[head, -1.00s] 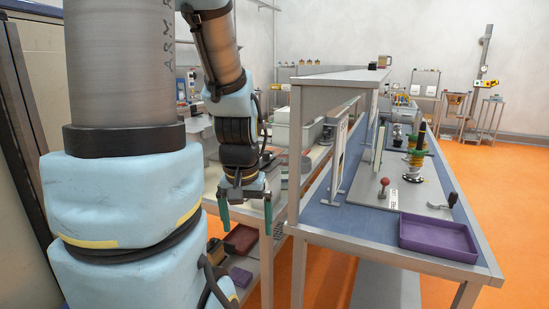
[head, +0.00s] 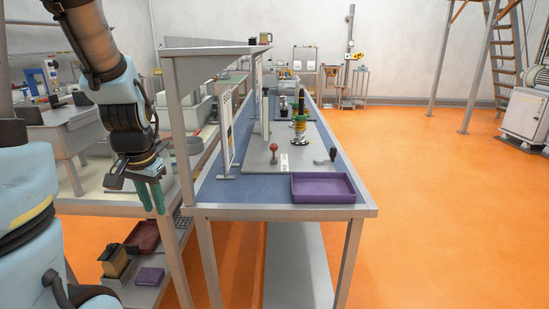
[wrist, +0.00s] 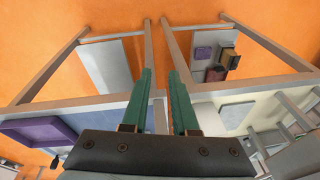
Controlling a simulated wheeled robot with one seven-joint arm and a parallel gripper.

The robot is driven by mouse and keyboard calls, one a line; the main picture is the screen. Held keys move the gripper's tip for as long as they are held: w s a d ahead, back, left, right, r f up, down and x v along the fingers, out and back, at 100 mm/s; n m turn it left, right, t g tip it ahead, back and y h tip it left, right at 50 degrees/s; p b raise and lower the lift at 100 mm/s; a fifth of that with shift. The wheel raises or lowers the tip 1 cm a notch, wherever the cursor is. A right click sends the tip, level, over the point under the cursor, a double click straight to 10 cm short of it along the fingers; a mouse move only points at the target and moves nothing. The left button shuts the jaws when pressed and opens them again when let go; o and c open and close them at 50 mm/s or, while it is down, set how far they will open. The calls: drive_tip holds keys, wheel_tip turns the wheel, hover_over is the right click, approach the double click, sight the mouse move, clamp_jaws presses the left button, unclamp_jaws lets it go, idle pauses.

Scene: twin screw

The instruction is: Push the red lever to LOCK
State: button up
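The red lever (head: 274,147) has a round red knob on a short stem. It stands on a grey plate (head: 262,163) on the blue-topped bench. A small white label (head: 284,161) lies just right of it, its text too small to read. In the head view my gripper (head: 151,210) hangs with its green fingers pointing down, left of the bench's near corner and well away from the lever. In the wrist view my gripper (wrist: 160,71) shows a gap between its fingers and holds nothing. The lever cannot be made out in the wrist view.
A purple tray (head: 324,198) sits at the bench's near right edge. A black-knobbed crank (head: 326,160) and a spring-like column (head: 299,130) stand on the plate. An upright panel frame (head: 228,135) stands left of the lever. Orange floor (head: 440,190) is clear on the right.

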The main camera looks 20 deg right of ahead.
drive_tip(key=w+d+f+m+b, duration=0.1)
drive_tip(key=w+d+m, duration=0.1)
drive_tip(key=w+d+f+m+t+b, duration=0.1)
drive_tip(key=w+d+m, duration=0.1)
drive_tip(key=d+m, duration=0.1)
drive_tip(key=w+d+f+m+b, duration=0.1)
drive_tip(key=w+d+m, duration=0.2)
drive_tip(key=shift+d+f+t, duration=0.15)
drive_tip(key=shift+d+t, duration=0.05)
drive_tip(key=shift+t, duration=0.1)
clamp_jaws()
drive_tip(key=w+d+m+b, duration=0.1)
drive_tip(key=d+m, duration=0.1)
drive_tip(key=d, duration=0.1)
drive_tip(key=w+d+m+t+b, duration=0.1)
drive_tip(key=w+d+m, duration=0.1)
drive_tip(key=d+m, duration=0.1)
drive_tip(key=w+d+m+t+b, duration=0.1)
drive_tip(key=w+d+m, duration=0.1)
drive_tip(key=d, duration=0.2)
drive_tip(key=shift+d+f+m, duration=0.25)
drive_tip(key=shift+f+m, duration=0.1)
drive_tip(key=shift+m, duration=0.05)
drive_tip(key=d+r+m+t+h+b, duration=0.2)
drive_tip(key=d+m, duration=1)
drive_tip(key=d, duration=0.8)
wheel_tip(320, 180, up, 2)
drive_tip(key=shift+s+d+r+t+h+b, duration=0.2)
drive_tip(key=shift+t+h+b, duration=0.2)
drive_tip(key=shift+t+b, duration=0.35)
